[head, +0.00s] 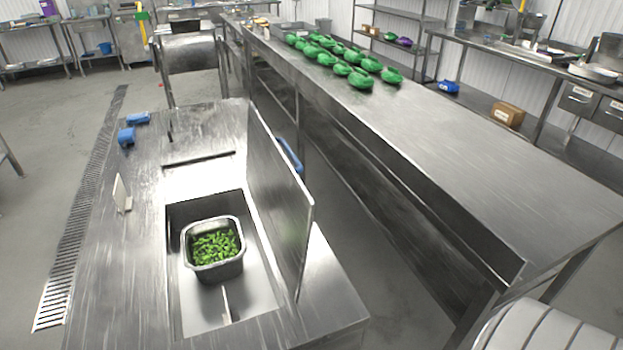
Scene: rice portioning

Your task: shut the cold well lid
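The cold well lid (279,190) is a flat steel panel standing upright, open, along the right side of the cold well. Its blue handle (289,155) shows on the lid's far right side. The cold well (255,296) is a rectangular recess in the steel counter (120,270). Inside it stands a grey square pan (217,272) holding green pieces (214,245). A thin light-coloured strip lies in front of the pan. Neither of my grippers is in view.
A long steel table (440,160) runs to the right, with several green items (360,79) towards its far end. Two blue objects (127,137) and a small white card (121,193) are on the counter's left side. A floor gap separates counter and table.

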